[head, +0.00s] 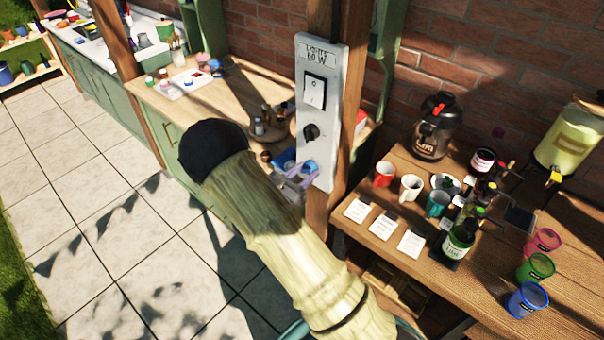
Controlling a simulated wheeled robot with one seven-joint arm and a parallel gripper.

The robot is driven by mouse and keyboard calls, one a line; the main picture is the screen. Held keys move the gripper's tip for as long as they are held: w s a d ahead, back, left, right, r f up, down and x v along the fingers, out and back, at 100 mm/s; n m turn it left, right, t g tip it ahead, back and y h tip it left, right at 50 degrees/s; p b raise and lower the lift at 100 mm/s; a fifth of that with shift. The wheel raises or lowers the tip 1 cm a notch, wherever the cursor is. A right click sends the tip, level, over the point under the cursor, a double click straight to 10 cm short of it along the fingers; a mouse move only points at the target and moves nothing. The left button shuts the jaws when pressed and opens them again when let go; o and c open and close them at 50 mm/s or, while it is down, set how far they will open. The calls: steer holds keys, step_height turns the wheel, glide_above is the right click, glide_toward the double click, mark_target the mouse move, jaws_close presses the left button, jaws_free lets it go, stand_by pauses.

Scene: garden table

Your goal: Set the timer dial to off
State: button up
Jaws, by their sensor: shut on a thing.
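A grey-white control panel (324,70) is fixed to a wooden post and carries a label that seems to read "Lights 60 W". Below the label are a white rocker switch (314,92), a black dial (311,132) and a small blue knob (309,166). I see no readable "timer" or "off" mark, and the black dial's setting is too small to tell. My gripper (297,178), pale purple, is at the panel's lower end and appears shut on the blue knob, below the black dial. My arm hides part of the gripper from below.
A wooden table (390,270) at right holds mugs, cards, bottles, a black urn (434,125) and a drink dispenser (570,135). A counter (150,98) with small items stands behind the post. The tiled floor at left is clear.

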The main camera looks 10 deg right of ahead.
steer(key=shift+n, duration=0.3)
steer(key=n+p, duration=0.3)
steer(key=n, duration=0.2)
steer(key=shift+r+n+p, duration=0.15)
steer(key=shift+n+p, duration=0.25)
steer(key=n+p, duration=0.3)
steer(key=n, duration=0.3)
steer(key=shift+s+d, duration=0.1)
steer(key=o, duration=1)
